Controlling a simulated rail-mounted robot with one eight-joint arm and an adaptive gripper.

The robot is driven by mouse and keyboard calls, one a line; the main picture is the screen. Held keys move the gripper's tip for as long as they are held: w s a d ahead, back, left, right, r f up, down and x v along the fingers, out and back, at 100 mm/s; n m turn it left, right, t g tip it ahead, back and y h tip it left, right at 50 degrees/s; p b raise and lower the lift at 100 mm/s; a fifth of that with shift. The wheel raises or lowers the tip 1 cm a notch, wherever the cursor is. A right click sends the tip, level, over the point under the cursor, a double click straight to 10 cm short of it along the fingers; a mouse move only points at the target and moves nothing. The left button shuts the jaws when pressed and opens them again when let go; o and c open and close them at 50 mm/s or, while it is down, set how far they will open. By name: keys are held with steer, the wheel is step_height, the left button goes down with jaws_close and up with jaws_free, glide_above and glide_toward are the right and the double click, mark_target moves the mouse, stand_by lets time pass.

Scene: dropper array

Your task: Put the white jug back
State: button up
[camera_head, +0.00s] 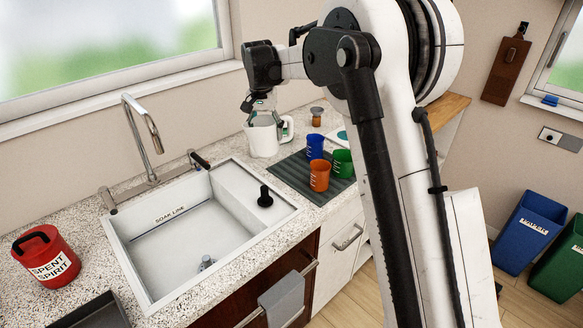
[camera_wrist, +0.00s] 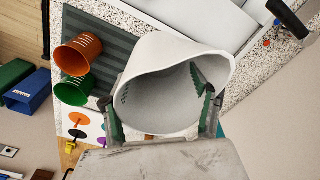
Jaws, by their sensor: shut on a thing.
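The white jug (camera_head: 263,141) is at the back of the counter, just beyond the ribbed dark mat (camera_head: 283,179). My gripper (camera_head: 262,112) reaches down over its top and is shut on it. In the wrist view the white jug (camera_wrist: 160,50) fills the middle, its mouth facing the camera, with the green-padded fingers of my gripper (camera_wrist: 162,112) at either side. The jug looks roughly upright in the head view. I cannot tell whether its base touches the counter.
Blue (camera_head: 315,146), orange (camera_head: 319,175) and green (camera_head: 343,163) jugs stand on the mat's right side; its left part is bare. The sink (camera_head: 180,245) with its tall tap (camera_head: 155,137) lies left. A red spent-spirit bucket (camera_head: 46,257) stands at far left.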

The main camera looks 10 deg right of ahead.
steer(key=w+a+m, duration=0.1)
steer(key=w+a, duration=0.1)
steer(key=w, duration=0.2)
steer(key=shift+d+f+p, duration=0.65)
steer(key=shift+d+f, duration=2.15)
steer(key=shift+f, duration=0.15)
steer(key=shift+d+f+p, duration=0.65)
steer(key=shift+d+f, duration=2.15)
steer(key=shift+f, duration=0.15)
steer(key=shift+f, duration=0.1)
steer(key=shift+f, duration=0.15)
steer(key=o, duration=1.5)
steer(key=shift+r, duration=0.25)
